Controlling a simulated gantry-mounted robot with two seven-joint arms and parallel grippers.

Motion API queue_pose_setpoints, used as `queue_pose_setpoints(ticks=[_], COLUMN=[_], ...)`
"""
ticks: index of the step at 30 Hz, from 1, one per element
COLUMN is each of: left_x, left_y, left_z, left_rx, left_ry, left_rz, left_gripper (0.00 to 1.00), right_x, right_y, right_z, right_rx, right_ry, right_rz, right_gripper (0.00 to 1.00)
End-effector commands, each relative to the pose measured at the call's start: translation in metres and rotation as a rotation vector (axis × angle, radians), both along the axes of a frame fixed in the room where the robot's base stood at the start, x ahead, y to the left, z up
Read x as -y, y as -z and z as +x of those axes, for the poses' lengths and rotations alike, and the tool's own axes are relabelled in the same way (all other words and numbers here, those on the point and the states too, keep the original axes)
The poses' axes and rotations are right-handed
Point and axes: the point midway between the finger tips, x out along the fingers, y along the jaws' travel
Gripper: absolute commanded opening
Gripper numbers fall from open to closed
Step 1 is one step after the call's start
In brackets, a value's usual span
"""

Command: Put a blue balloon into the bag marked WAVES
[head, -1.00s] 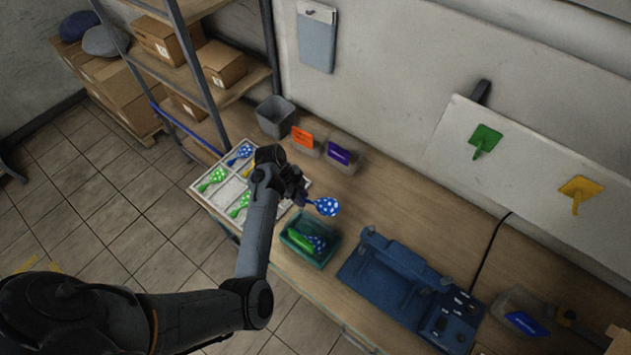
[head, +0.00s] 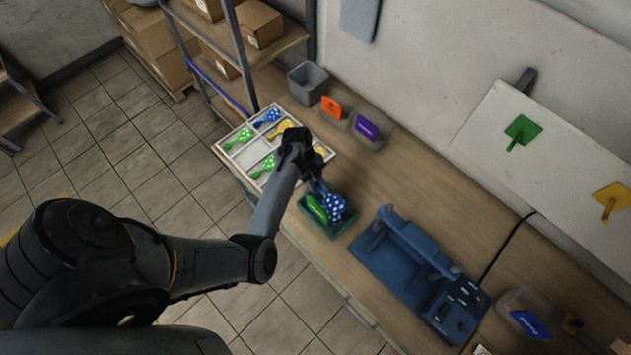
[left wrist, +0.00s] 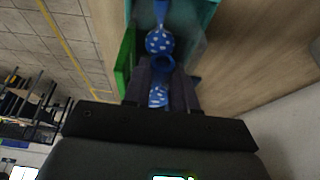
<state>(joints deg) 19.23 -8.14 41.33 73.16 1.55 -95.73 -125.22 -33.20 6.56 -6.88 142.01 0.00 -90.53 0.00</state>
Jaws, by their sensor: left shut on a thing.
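My left gripper (head: 316,187) is shut on a blue balloon with white dots (head: 335,205), over the teal bin (head: 329,230). In the left wrist view, blue dotted parts show between the fingers and just beyond them (left wrist: 159,42); I cannot tell which belong to the held balloon. A green item (head: 317,209) lies in the bin beside it. A clear container with a blue label (head: 530,323) stands at the right; its lettering is too small to read, so I cannot tell which bag is WAVES. My right gripper is not in view.
A white compartment tray (head: 229,153) holds green, blue and yellow balloons. Clear containers with orange (head: 332,107) and purple (head: 367,127) labels stand by a grey bin (head: 307,82). A blue machine (head: 410,268) sits right of the teal bin. Bare wood lies behind.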

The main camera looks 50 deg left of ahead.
Motion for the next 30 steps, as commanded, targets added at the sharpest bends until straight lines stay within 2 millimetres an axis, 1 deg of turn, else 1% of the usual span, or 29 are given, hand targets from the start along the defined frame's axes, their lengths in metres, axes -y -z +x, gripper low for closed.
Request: queue_pose_setpoints(ticks=[1,4,15,21,30], left_x=[0.000,0.000,0.000,0.000,0.000], left_y=[0.012,0.022,0.051,0.058,0.060], left_z=[0.000,0.000,0.000,0.001,0.001], left_rx=[0.000,0.001,-0.001,0.000,0.000], left_ry=[0.001,0.001,0.001,0.000,0.000], left_rz=[0.000,0.000,0.000,0.001,0.001], left_gripper=[0.09,0.09,0.09,0.09,0.09], right_x=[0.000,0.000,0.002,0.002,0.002], right_y=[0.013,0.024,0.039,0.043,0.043], right_z=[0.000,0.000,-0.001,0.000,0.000], right_rx=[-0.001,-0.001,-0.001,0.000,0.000], right_ry=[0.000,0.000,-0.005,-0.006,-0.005], right_rz=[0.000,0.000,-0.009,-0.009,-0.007], right_gripper=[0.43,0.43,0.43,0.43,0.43])
